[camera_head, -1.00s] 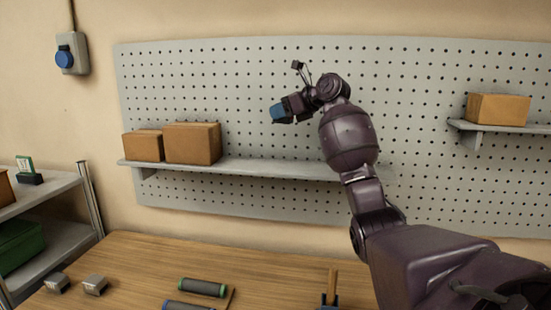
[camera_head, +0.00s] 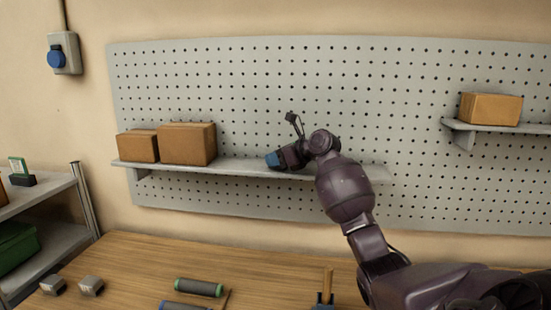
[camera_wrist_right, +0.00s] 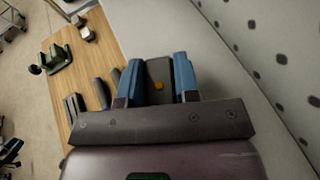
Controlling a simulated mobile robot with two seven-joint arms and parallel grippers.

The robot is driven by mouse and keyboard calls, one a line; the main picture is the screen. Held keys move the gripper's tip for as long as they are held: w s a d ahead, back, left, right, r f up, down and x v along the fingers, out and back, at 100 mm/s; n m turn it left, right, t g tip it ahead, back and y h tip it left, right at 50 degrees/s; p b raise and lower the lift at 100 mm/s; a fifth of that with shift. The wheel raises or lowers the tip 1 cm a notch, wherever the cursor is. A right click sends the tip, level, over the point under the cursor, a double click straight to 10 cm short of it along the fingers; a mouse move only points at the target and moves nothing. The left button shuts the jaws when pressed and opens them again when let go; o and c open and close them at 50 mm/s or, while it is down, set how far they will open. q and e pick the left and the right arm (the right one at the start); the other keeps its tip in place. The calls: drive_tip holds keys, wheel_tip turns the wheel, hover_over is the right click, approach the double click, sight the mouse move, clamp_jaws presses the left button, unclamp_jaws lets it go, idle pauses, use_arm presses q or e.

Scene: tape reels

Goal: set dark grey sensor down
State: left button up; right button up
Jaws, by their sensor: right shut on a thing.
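The dark grey sensor (camera_wrist_right: 158,74), with an orange dot on it, sits between the two blue fingers of my right gripper (camera_wrist_right: 160,80) in the right wrist view. The gripper is shut on it. In the head view my right gripper (camera_head: 273,160) is at the long grey shelf (camera_head: 245,170) on the pegboard, to the right of the boxes. The sensor is hidden there by the gripper. I cannot tell whether the sensor touches the shelf. My left gripper is in neither view.
Two cardboard boxes (camera_head: 187,143) stand on the shelf's left part. Another box (camera_head: 490,108) is on a short shelf at the right. The wooden table (camera_head: 130,262) below holds a green-ended cylinder (camera_head: 199,288) and small metal blocks (camera_head: 91,285). The shelf between boxes and gripper is clear.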

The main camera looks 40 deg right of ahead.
drive_tip(key=shift+f, duration=0.15)
drive_tip(key=o, duration=0.9)
drive_tip(key=shift+s, duration=0.1)
drive_tip(key=b+v, duration=0.2)
drive_tip(key=v, duration=1)
